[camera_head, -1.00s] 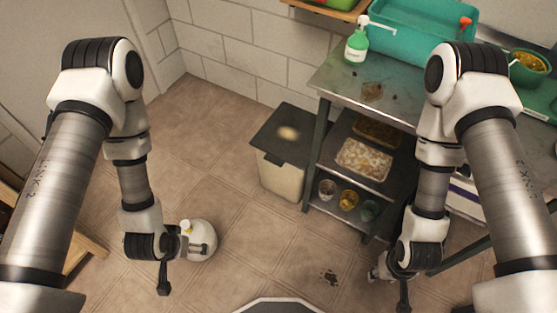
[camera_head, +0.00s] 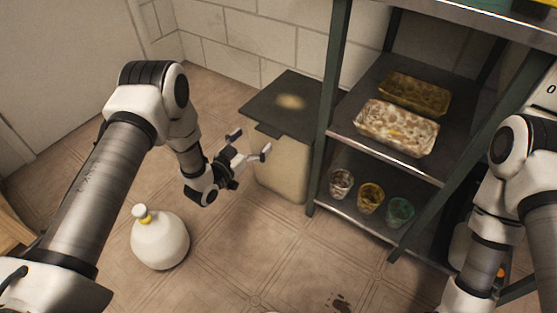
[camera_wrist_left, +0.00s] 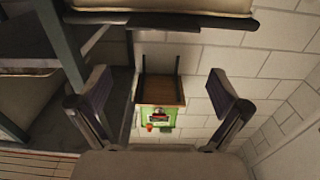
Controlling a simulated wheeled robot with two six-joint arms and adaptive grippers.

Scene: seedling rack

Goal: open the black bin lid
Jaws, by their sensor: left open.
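The bin's black lid (camera_head: 268,104) lies flat and shut on the beige bin (camera_head: 283,168), which stands on the floor left of the metal rack. A pale round patch marks the lid, and a short tab sticks out at its front edge. My left gripper (camera_head: 250,143) is open and empty, with its fingers just in front of the lid's front edge, apparently not touching it. In the left wrist view, the scene is upside down: the lid's dark edge (camera_wrist_left: 160,19) crosses the top, beyond my spread fingers (camera_wrist_left: 155,92). My right gripper is out of view; only its arm shows.
A white jug (camera_head: 160,240) with a yellow neck stands on the floor below my left arm. The metal rack (camera_head: 328,110) stands close on the bin's right, holding trays and small cups. A tiled wall (camera_head: 230,45) is behind the bin.

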